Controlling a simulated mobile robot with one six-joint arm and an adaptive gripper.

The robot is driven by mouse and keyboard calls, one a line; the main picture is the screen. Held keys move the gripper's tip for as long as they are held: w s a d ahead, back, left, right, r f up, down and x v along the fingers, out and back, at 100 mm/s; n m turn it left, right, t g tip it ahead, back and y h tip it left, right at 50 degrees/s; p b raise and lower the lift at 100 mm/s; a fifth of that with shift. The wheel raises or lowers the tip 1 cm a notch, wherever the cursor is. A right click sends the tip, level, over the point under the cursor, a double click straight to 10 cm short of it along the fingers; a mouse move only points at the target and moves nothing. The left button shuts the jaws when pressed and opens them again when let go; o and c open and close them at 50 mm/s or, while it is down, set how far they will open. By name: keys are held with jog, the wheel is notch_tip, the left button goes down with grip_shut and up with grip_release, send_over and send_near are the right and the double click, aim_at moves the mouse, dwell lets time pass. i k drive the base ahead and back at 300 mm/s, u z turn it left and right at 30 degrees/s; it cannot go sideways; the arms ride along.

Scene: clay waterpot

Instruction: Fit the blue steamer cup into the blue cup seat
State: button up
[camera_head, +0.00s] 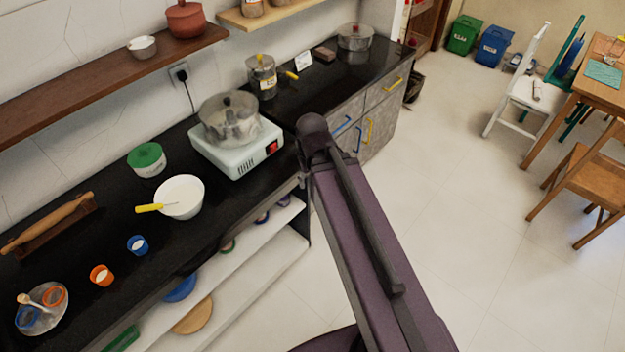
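The small blue steamer cup (137,245) stands upright on the black counter, left of centre, with something white inside. The blue cup seat (28,318) looks like a blue ring on the left of a round grey plate (45,329) at the lower left. A spoon-like utensil with a pale end lies across the plate beside the seat. The cup is apart from the plate, up and to its right. My arm rises from the bottom right to a dark joint near the counter edge. I cannot make out my gripper, so its opening is not shown.
An orange cup (102,275) stands between the blue cup and the plate; an orange seat (54,296) is on the plate. A white bowl (181,196) with a yellow handle, a green-lidded tub (147,159), a rolling pin (48,224) and a steamer on a stove (237,147) occupy the counter.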

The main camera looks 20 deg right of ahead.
aim_at(39, 311)
jog(key=u, duration=4.4)
jog(key=i, duration=0.1)
jog(key=z, duration=3)
